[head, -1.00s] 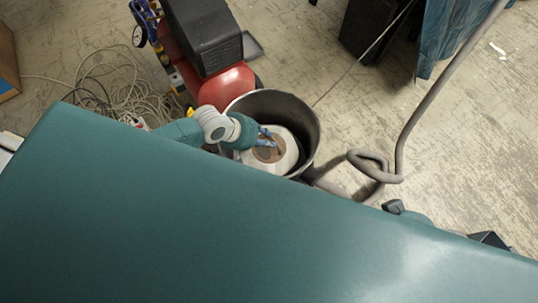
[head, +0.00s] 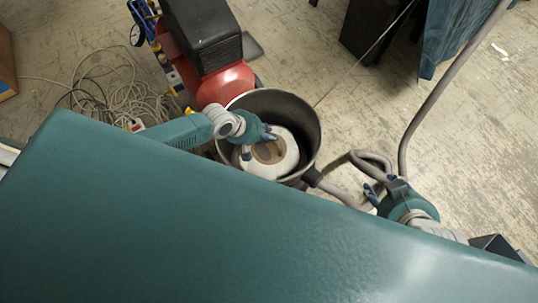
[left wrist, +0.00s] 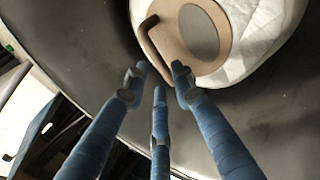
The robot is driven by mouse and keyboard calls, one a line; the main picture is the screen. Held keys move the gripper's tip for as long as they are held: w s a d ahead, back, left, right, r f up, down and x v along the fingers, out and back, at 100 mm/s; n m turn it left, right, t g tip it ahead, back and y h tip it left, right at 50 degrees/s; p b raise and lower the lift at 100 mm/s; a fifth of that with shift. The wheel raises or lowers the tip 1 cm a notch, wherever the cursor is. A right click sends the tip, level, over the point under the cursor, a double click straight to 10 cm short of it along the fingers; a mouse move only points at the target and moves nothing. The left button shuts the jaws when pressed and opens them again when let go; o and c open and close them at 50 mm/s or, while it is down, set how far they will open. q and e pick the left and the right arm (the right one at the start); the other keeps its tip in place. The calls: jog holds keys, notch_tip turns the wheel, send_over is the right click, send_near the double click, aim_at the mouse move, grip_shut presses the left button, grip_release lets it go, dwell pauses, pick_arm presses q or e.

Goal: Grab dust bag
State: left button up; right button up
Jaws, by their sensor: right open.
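The dust bag (head: 284,153) is a white rounded bag with a brown collar around a grey opening. It sits inside an open dark metal drum (head: 313,119). In the left wrist view the bag (left wrist: 262,38) shows close up, with a bent brown strip beside its collar. My left gripper (head: 257,142) reaches into the drum at the bag's left side. In the left wrist view its blue fingers (left wrist: 155,75) are apart, near the brown strip, with nothing held between them. My right gripper (head: 378,187) is open and empty beside the grey hose.
A grey hose (head: 428,100) loops on the floor right of the drum. A red and black machine (head: 202,38) stands behind it. Tangled cables (head: 100,92) lie at left. My teal body covers the foreground. Bare floor is open at right.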

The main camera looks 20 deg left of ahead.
aim_at(281, 139)
pick_arm(q)
jog(key=shift+w+d+f+b, duration=0.15)
jog(key=shift+d+f+b, duration=0.15)
jog(key=shift+f, duration=0.25)
jog(key=shift+w+d+f+b, duration=0.1)
jog(key=shift+d+f+b, duration=0.2)
jog(key=shift+f, duration=0.2)
jog(key=shift+b+x, duration=0.5)
jog(key=shift+x, duration=0.4)
grip_shut()
pick_arm(e)
jog(key=w+a+r+t+y, duration=0.1)
jog(key=w+a+r+t, duration=0.1)
jog(key=w+r, duration=0.3)
jog(key=w+a+r+t, duration=0.1)
jog(key=w+r+t, duration=0.3)
jog(key=r, duration=0.1)
jog(key=shift+w+a+y, duration=0.4)
pick_arm(q)
jog(key=shift+w+r, duration=0.1)
jog(key=shift+w, duration=0.1)
